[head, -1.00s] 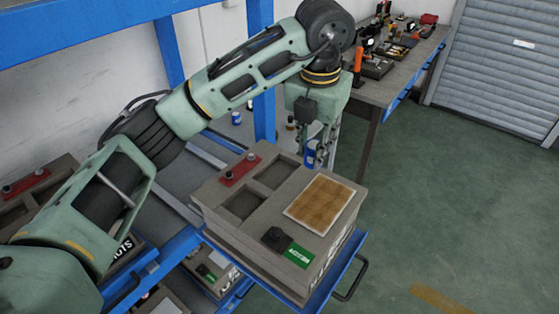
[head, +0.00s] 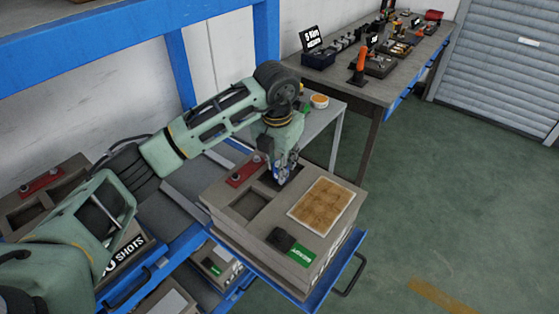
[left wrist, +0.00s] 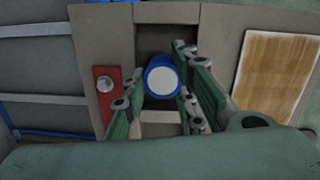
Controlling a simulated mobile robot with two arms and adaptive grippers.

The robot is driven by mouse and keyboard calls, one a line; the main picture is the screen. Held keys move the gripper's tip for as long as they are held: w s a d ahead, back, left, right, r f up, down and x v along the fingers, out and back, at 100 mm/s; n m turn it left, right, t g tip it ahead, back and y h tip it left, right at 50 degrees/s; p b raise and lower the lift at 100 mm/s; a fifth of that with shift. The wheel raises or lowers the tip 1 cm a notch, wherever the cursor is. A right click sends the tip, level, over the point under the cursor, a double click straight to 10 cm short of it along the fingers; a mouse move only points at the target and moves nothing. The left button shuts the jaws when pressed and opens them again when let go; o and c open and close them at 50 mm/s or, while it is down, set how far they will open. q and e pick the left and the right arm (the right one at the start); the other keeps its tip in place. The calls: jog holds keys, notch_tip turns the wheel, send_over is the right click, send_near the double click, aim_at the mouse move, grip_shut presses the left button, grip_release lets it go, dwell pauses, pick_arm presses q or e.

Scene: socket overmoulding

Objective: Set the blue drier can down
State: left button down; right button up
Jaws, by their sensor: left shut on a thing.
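The blue drier can (left wrist: 163,80), with a pale round top, is between the fingers of my left gripper (left wrist: 163,92). In the head view my left gripper (head: 285,172) points down at the rear recess of the grey block, shut on the can. The fingers hide most of the can there. The wrist view shows the can over the dark recess (left wrist: 185,40); I cannot tell whether its base touches the floor. My right gripper is not in view.
The grey block (head: 225,200) sits on a blue drawer with a black handle (head: 352,275). On its top are an empty front recess (head: 248,206), a red plate (head: 245,171), a brown panel (head: 322,203) and a black-and-green item (head: 290,247). A workbench (head: 400,85) stands behind.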

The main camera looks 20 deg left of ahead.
pick_arm(q)
jog(key=shift+d+f, duration=0.1)
jog(key=shift+f, duration=0.05)
jog(key=c, duration=1.7)
grip_release()
jog(key=shift+r, duration=0.35)
jog(key=r+b, duration=0.1)
jog(key=r, duration=0.3)
jog(key=s+r+b, duration=0.1)
jog(key=r, duration=0.2)
jog(key=r+b, duration=0.1)
jog(key=r, duration=0.3)
jog(key=shift+s+r, duration=0.3)
jog(key=shift+r, duration=0.05)
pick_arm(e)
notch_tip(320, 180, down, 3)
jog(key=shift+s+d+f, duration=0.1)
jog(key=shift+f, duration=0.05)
